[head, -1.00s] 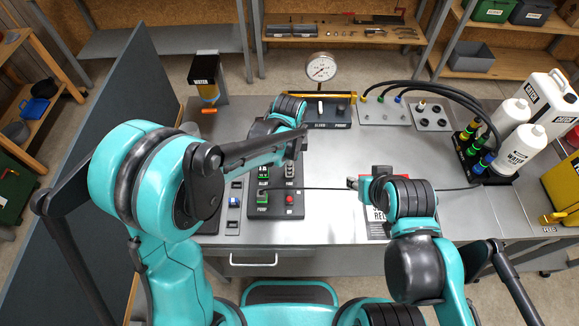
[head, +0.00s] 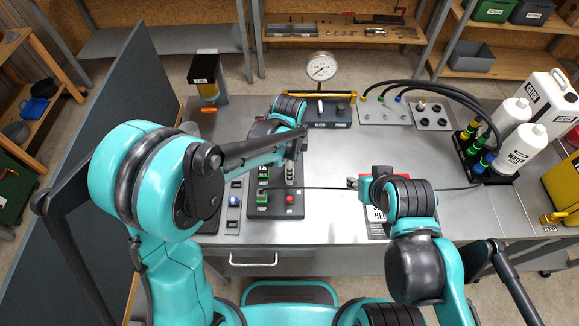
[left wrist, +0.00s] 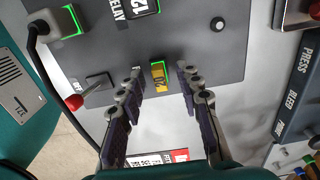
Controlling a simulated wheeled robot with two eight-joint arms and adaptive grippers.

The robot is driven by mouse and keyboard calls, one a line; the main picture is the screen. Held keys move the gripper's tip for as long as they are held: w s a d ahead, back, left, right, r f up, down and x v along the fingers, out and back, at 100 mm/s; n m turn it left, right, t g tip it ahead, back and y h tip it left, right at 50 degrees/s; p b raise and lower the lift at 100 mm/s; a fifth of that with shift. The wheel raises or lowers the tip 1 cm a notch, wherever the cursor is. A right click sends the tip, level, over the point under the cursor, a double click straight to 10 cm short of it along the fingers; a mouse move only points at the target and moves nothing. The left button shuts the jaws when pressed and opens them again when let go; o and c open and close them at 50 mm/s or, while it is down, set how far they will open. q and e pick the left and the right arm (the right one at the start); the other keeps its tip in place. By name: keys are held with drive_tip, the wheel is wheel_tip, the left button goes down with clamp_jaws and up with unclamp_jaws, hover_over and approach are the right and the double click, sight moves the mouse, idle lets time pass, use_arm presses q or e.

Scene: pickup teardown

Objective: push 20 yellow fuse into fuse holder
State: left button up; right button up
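The yellow fuse (left wrist: 160,80), marked 20, sits upright at a green-outlined spot on the dark panel (left wrist: 215,62); I cannot tell how deep it is in the holder, which is mostly hidden under it. My left gripper (left wrist: 160,71) is open, with one finger on each side of the fuse and a gap to both. In the head view the left gripper (head: 292,170) hangs over the panel, partly hidden by its arm. My right gripper (head: 353,183) is at the red-topped sign on the table; its fingers are too small to read.
A red-tipped lever (left wrist: 85,98) and a black relay (left wrist: 135,8) are near the left fingers. A cable (head: 325,188) crosses from the panel past my right gripper. A bleed and prime block (head: 325,118) with a gauge (head: 320,68) stands behind. White bottles (head: 525,148) stand at right.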

use_arm(q)
drive_tip(key=shift+r, duration=0.1)
wheel_tip(320, 180, up, 12)
drive_tip(key=s+a+f+n+t+b, duration=0.2)
drive_tip(key=s+a+n, duration=0.4)
drive_tip(key=a+n, duration=0.3)
drive_tip(key=s+a+f+n+t+b, duration=0.3)
drive_tip(key=s+a+n+t, duration=0.2)
drive_tip(key=a+n, duration=0.3)
drive_tip(key=shift+s+a+n+b, duration=0.4)
drive_tip(key=shift+s+n, duration=0.1)
drive_tip(key=shift+s, duration=0.05)
use_arm(e)
drive_tip(key=shift+f, duration=2.85)
